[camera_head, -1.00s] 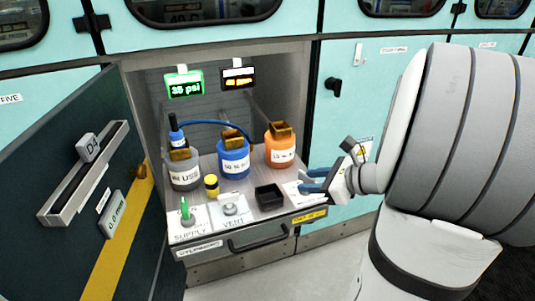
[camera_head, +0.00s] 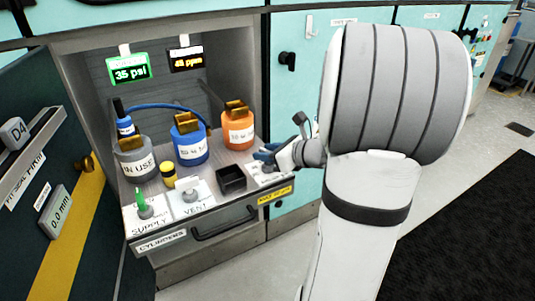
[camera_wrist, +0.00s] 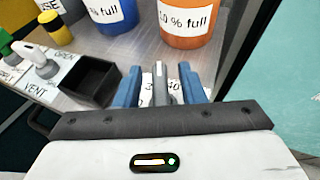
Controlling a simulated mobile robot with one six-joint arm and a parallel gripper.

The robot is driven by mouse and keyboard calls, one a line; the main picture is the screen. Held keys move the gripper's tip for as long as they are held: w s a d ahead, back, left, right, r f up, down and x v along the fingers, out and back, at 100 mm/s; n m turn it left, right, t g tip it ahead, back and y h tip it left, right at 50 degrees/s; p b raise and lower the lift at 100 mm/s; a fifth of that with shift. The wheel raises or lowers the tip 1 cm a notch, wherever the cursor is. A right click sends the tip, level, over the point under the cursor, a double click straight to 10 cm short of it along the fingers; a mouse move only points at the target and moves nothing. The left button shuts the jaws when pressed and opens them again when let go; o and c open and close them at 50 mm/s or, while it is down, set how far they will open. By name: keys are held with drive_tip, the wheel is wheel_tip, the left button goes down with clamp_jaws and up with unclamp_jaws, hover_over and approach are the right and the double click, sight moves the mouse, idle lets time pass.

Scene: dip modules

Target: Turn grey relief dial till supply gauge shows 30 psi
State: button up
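The supply gauge (camera_head: 127,67) is a green-framed display on the back wall of the bay and reads 35 psi. My gripper (camera_head: 264,158) is at the right front corner of the drawer top, over a white label card. In the wrist view, its blue fingers (camera_wrist: 160,86) stand apart, with a narrow grey upright piece (camera_wrist: 160,84) between them over the white card. This looks like the grey relief dial, with clear gaps to both fingers. Its lower part and much of the card's writing are hidden by my gripper.
A black open box (camera_head: 231,178) is left of my gripper. Grey, blue (camera_head: 190,146) and orange (camera_head: 238,130) bottles stand behind. An orange ppm display (camera_head: 186,58) hangs beside the gauge.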

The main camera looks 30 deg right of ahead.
clamp_jaws()
idle(0.3)
drive_tip(key=n+y+p, duration=0.1)
drive_tip(key=n+g+y+p, duration=0.1)
drive_tip(key=p, duration=0.1)
drive_tip(key=shift+r+g, duration=0.25)
drive_tip(key=shift+g, duration=0.05)
drive_tip(key=shift+n+g+y+p, duration=0.5)
drive_tip(key=shift+n+y+p, duration=0.2)
drive_tip(key=shift+n, duration=0.1)
drive_tip(key=shift+f+n+g+y, duration=0.25)
drive_tip(key=shift+n+g+y, duration=0.05)
drive_tip(key=shift+n+y, duration=0.1)
